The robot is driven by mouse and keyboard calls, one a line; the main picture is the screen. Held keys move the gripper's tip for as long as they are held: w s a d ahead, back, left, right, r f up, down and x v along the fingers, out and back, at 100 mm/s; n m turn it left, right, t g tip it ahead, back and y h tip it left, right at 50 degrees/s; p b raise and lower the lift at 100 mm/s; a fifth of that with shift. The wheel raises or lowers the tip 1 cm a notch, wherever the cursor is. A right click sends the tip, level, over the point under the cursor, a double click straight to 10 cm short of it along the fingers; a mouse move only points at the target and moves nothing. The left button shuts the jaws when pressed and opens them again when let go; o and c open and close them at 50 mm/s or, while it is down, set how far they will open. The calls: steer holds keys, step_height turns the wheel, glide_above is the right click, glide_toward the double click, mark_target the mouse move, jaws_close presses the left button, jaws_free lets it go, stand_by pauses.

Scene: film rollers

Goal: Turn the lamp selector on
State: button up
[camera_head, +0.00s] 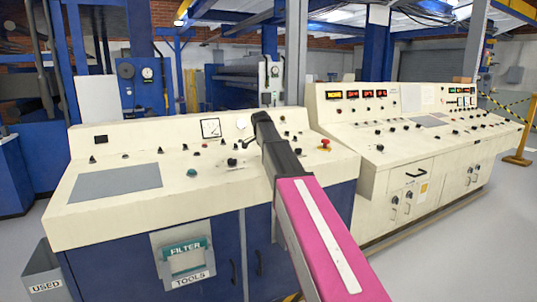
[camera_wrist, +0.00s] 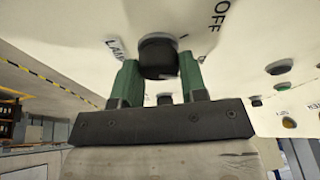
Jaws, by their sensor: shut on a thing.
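The lamp selector (camera_wrist: 158,55) is a round black knob on the cream panel in the wrist view. Part of a label reading "LAM" shows at its left, and "OFF" is printed to its upper right. My gripper (camera_wrist: 159,76) has one green finger on each side of the knob and is shut on it. The knob's pointer is hard to make out, so I cannot tell its setting. In the head view my arm reaches over the near console (camera_head: 210,178), and the knob cannot be made out there.
Other buttons and knobs, including a green button (camera_wrist: 283,86) and an amber one (camera_wrist: 289,123), lie right of my gripper. In the head view a red knob (camera_head: 325,143) is right of my arm. A second console (camera_head: 400,150) stands at the right.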

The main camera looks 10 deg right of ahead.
steer(key=shift+m+g, duration=0.3)
steer(key=shift+m, duration=0.7)
steer(key=o, duration=0.9)
steer(key=shift+r, duration=0.1)
steer(key=v, duration=1)
steer(key=shift+s+a+r, duration=0.15)
steer(key=shift+a+r, duration=0.1)
